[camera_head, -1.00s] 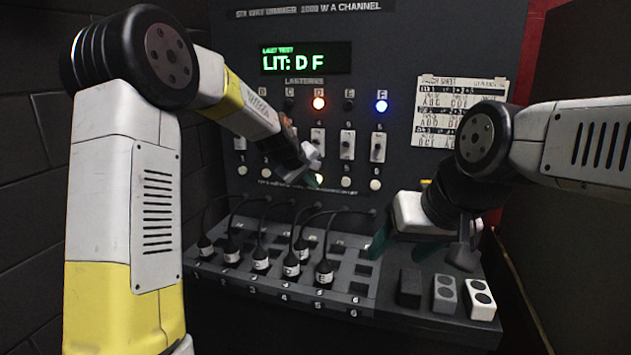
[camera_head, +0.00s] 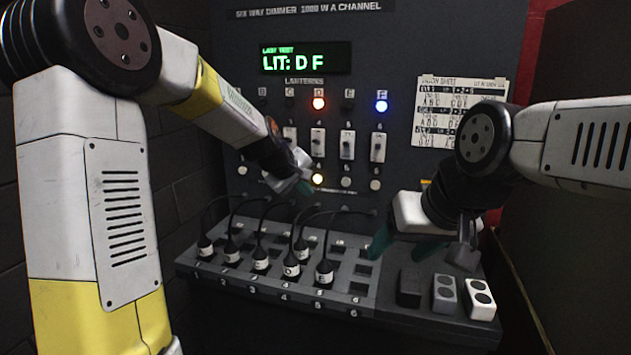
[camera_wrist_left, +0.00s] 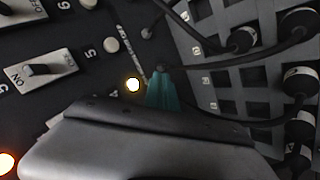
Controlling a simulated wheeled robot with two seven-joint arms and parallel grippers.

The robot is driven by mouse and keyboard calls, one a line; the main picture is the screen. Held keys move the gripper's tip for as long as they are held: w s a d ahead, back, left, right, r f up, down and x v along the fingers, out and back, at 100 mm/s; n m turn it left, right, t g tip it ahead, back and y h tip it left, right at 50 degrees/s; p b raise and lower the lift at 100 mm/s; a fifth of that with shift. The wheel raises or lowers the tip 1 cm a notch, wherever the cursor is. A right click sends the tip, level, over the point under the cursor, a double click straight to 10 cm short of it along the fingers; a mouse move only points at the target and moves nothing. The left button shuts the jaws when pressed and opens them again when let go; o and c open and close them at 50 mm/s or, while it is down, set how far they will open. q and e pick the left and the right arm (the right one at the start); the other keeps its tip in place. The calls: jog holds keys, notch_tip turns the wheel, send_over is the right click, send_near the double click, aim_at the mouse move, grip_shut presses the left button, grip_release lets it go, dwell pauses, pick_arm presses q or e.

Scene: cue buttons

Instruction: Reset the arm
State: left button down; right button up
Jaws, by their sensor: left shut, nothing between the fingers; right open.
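My left gripper (camera_head: 304,187) is shut and empty in front of the panel, just left of and below the lit button (camera_head: 318,178) under switch 4. In the left wrist view its teal fingertips (camera_wrist_left: 163,92) are together beside the glowing button (camera_wrist_left: 133,85), and I cannot tell whether they touch the panel. My right gripper (camera_head: 402,246) is open above the right part of the sloped desk, its teal fingers partly hidden by its own body. The panel display (camera_head: 306,59) reads "LIT: D F". Lamp D (camera_head: 319,103) glows orange and lamp F (camera_head: 381,106) glows blue.
Several black plugs with cables stand in the patch desk (camera_head: 340,297), below the left gripper. A paper patch sheet (camera_head: 460,110) is on the panel. Dark walls close both sides.

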pick_arm(q)
jog(key=shift+s+a, duration=0.1)
jog(key=shift+s, duration=0.05)
jog(key=s+a+r+m, duration=0.1)
jog(key=s+a, duration=0.3)
jog(key=s, duration=0.6)
jog(key=s+a+r+m+g+y, duration=0.1)
jog(key=s+a+m, duration=0.2)
jog(key=s, duration=0.8)
jog(key=s+a+r+m+y, duration=0.1)
jog(key=s+a, duration=0.4)
jog(key=s, duration=0.6)
jog(key=shift+a+r+m, duration=0.3)
jog(key=shift+r+m, duration=0.25)
jog(key=shift+m, duration=0.35)
